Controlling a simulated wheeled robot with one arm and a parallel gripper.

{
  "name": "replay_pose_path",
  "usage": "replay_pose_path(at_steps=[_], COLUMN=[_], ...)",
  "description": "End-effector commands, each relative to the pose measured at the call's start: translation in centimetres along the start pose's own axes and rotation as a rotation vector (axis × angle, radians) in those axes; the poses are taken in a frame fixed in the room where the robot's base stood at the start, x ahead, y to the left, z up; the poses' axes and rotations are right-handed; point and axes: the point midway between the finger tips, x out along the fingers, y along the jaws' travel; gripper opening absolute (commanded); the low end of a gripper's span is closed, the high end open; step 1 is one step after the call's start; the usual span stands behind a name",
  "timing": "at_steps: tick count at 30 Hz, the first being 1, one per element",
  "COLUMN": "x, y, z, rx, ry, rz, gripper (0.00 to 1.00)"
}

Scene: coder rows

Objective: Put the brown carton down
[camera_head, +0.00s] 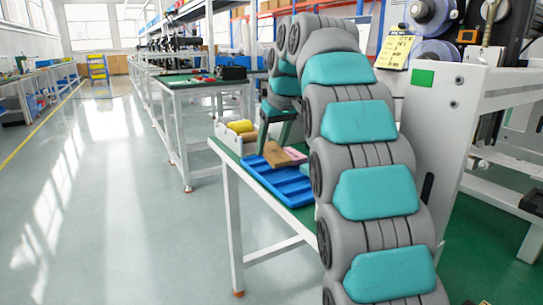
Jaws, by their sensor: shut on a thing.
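The brown carton (277,154) is a small flat brown box, seen over the blue tray on the green-topped table. My gripper (274,146) points down from the end of my grey and teal arm, and its fingers reach down to the carton. It is shut on the carton. The carton's right part lies against a pink item (296,155). I cannot tell whether the carton touches the tray below it. My arm hides much of the table's right side.
The blue ribbed tray (268,178) lies on the table (226,150). A yellow roll (240,126) sits in a light box at the table's back left. A white machine frame (435,120) stands close at the right. The floor at the left is clear.

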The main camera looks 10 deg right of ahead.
Motion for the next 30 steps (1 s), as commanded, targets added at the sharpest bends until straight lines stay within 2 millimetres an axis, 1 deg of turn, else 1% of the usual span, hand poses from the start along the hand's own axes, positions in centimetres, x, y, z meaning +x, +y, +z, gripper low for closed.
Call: replay_pose_path(at_steps=[3,7,18,23,24,30], x=[1.2,2.4,2.5,2.9,2.8,2.8], y=[0.0,0.0,0.0,0.0,0.0,0.0], z=[0.7,1.1,1.1,1.3,1.2,1.2], rx=[0.001,0.001,0.000,0.000,0.000,0.000], ry=[-0.008,-0.005,-0.003,-0.002,-0.001,-0.002], rz=[-0.003,-0.002,-0.001,0.000,0.000,0.000], gripper=[0.01,0.01,0.01,0.01,0.65,0.88])
